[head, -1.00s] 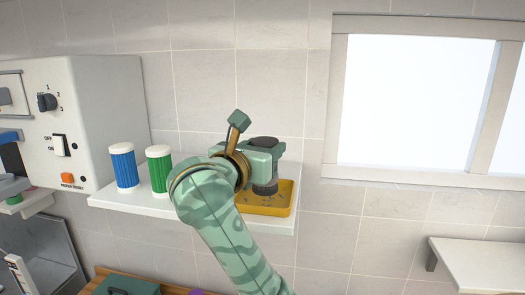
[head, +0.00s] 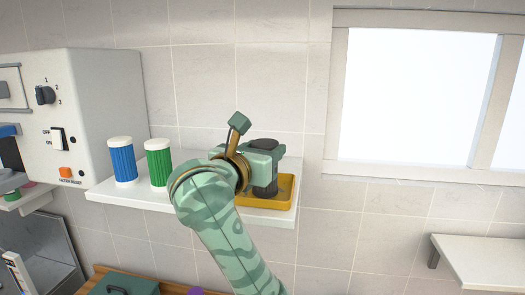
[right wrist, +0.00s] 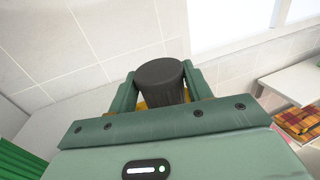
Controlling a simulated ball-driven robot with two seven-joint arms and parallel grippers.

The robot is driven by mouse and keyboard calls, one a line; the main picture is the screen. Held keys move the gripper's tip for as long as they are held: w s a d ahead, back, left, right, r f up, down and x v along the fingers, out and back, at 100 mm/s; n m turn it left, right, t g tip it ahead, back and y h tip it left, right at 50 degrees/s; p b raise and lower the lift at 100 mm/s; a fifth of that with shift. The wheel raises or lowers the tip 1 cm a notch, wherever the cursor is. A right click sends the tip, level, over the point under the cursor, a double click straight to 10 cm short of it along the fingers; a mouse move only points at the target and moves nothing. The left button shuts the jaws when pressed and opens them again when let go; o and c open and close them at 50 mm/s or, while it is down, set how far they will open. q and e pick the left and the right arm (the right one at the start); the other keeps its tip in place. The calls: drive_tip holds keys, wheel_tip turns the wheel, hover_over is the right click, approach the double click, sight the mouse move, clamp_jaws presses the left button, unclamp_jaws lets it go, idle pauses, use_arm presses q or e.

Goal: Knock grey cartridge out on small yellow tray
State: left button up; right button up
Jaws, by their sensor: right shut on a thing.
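My right gripper (head: 264,158) is shut on the grey cartridge, a dark ribbed cylinder (head: 265,180), and holds it upright. The small yellow tray (head: 288,190) lies on the white shelf, and the cartridge's lower end is over or in it. I cannot tell for certain whether the cartridge touches the tray floor. In the right wrist view the cartridge's dark cap (right wrist: 160,73) shows between the two fingers, with a little yellow behind. My forearm hides the tray's left part. My left gripper is out of view.
A blue cartridge (head: 122,163) and a green cartridge (head: 158,166), both with white ends, stand left on the shelf (head: 120,196). A white machine (head: 105,115) with knob and switch is farther left. A window and another white shelf (head: 485,262) are right.

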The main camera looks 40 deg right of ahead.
wheel_tip(320, 180, up, 2)
drive_tip(key=shift+r+p, duration=0.1)
drive_tip(key=shift+p, duration=0.55)
drive_tip(key=shift+f+b, duration=1.2)
drive_tip(key=shift+f, duration=0.15)
drive_tip(key=shift+r+p, duration=0.95)
drive_tip(key=shift+r, duration=0.35)
drive_tip(key=shift+r+p, duration=0.8)
drive_tip(key=shift+r, duration=0.25)
drive_tip(key=s+d+v, duration=0.1)
drive_tip(key=s+v, duration=0.1)
drive_tip(key=v, duration=0.9)
drive_tip(key=shift+s+a+b, duration=0.3)
drive_tip(key=shift+s, duration=0.2)
